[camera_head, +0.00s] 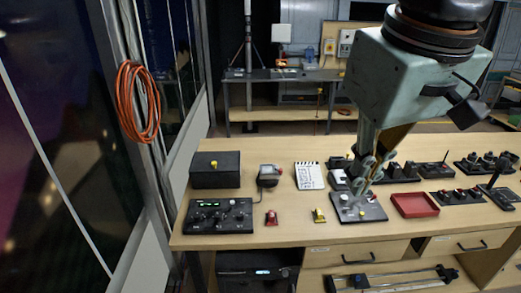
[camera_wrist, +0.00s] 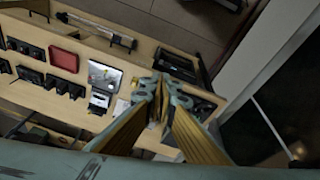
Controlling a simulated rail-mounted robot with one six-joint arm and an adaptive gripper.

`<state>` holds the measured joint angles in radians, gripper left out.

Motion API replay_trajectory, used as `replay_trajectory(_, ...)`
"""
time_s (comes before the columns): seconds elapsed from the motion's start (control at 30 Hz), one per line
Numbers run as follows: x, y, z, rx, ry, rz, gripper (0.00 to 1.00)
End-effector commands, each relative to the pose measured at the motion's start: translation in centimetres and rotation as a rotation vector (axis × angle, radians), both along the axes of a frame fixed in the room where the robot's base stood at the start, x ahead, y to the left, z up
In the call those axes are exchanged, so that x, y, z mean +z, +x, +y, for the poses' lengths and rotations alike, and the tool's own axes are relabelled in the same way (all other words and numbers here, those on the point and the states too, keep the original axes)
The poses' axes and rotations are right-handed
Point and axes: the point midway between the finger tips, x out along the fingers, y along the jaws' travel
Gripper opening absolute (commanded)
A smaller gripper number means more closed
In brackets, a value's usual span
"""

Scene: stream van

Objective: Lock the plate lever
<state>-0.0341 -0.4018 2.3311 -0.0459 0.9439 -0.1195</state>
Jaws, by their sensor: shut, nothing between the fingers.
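The fingers cover part of the plate in the head view. I cannot make out the lever clearly or tell whether the fingers touch it.
A red tray (camera_head: 415,205) lies right of the plate. A white notepad (camera_head: 309,176) and a yellow clip-like piece (camera_head: 319,215) lie to its left. Black control boxes (camera_head: 219,216) stand farther left. Several dark switch units line the bench behind and right. Bare wood lies between the smaller items.

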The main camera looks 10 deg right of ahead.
Motion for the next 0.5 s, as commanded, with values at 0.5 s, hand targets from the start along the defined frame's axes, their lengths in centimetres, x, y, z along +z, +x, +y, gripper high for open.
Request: replay_trajectory(0.5,1.7,6.6,0.3,0.111,-0.051,0.053,0.0)
